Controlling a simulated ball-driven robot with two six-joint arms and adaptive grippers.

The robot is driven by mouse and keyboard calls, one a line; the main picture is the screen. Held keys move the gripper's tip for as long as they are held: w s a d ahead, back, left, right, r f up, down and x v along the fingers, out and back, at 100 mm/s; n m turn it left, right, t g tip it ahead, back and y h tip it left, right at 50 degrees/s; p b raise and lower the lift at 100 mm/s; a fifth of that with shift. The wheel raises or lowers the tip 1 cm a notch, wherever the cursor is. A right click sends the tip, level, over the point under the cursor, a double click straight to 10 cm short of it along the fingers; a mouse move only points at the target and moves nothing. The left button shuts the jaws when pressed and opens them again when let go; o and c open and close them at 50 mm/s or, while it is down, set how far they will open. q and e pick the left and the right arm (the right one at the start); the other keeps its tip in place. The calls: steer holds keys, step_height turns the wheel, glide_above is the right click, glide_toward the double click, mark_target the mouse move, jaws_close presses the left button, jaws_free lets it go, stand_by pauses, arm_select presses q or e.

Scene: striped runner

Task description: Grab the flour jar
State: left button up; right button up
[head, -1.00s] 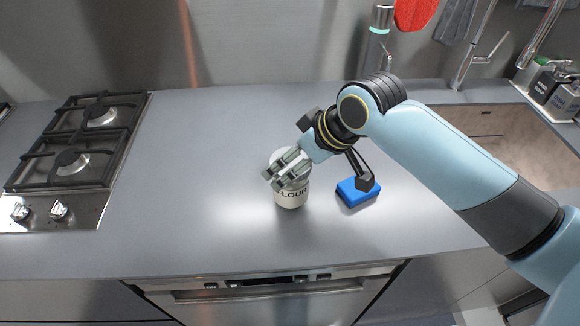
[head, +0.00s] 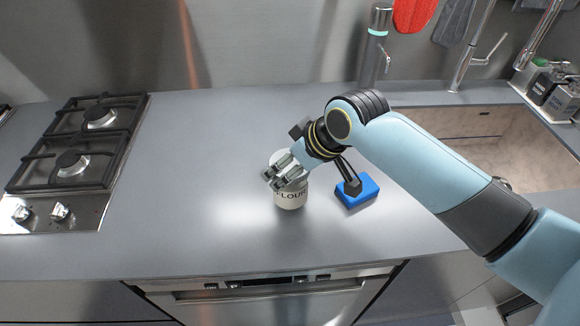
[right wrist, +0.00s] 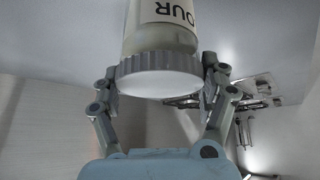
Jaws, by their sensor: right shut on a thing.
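The flour jar (head: 290,200) is a pale round jar with dark "FLOUR" lettering, standing upright on the grey counter in the head view. My right gripper (head: 284,176) comes at it from above and is shut on its top part. In the right wrist view the jar's label (right wrist: 170,14) and its ribbed, white-topped lid (right wrist: 160,80) sit between the two fingers of the right gripper (right wrist: 160,82). The gripper hides part of the jar's top in the head view. My left gripper does not show.
A blue sponge-like block (head: 357,192) lies just right of the jar, partly behind my wrist. A gas hob (head: 80,150) is at the left. A sink (head: 470,150) with a tap (head: 465,65) is at the right. The counter left of the jar is clear.

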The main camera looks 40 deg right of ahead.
steer(key=shift+c, duration=0.8)
steer(key=shift+r, duration=0.1)
